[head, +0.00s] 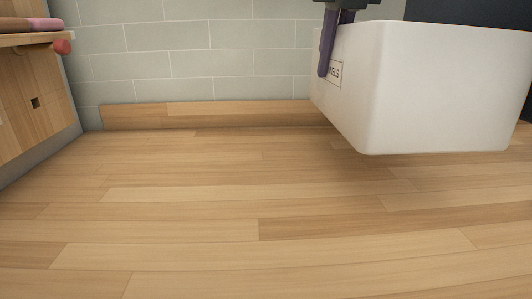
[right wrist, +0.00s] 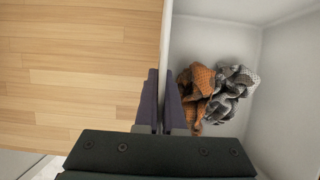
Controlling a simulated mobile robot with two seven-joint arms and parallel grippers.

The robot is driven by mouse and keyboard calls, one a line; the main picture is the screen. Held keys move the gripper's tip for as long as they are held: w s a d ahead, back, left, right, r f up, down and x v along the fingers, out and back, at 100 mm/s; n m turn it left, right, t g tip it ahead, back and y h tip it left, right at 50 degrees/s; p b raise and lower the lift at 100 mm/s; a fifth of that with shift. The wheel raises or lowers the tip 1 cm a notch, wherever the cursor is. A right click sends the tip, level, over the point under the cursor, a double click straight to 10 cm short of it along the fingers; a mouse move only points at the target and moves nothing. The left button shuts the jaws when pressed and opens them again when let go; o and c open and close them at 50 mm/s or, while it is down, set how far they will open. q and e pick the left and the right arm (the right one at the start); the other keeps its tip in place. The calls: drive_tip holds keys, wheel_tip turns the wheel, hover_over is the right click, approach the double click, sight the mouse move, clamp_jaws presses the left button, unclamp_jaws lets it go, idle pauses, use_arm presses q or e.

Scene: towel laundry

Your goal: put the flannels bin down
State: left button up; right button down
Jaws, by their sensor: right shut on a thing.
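The flannels bin (head: 440,95) is a white box at the upper right of the head view, with a partly hidden label ending in "ELS" on its left side. My right gripper (head: 337,45) is shut on the bin's left wall, one finger outside and one inside. The bin appears raised above the wooden counter (head: 220,215), with a shadow below it. In the right wrist view my right gripper (right wrist: 163,105) straddles the bin's wall, and an orange cloth (right wrist: 193,95) and a grey cloth (right wrist: 232,92) lie inside the bin (right wrist: 285,90). My left gripper is not in view.
A grey tiled wall (head: 210,50) with a low wooden upstand (head: 215,114) closes the back. The counter's middle and front are clear.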

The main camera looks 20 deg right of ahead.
sight(327, 119)
wheel_tip(327, 119, down, 12)
drive_tip(key=b, duration=0.7)
drive_tip(key=shift+r, duration=0.35)
drive_tip(key=c, duration=1)
unclamp_jaws()
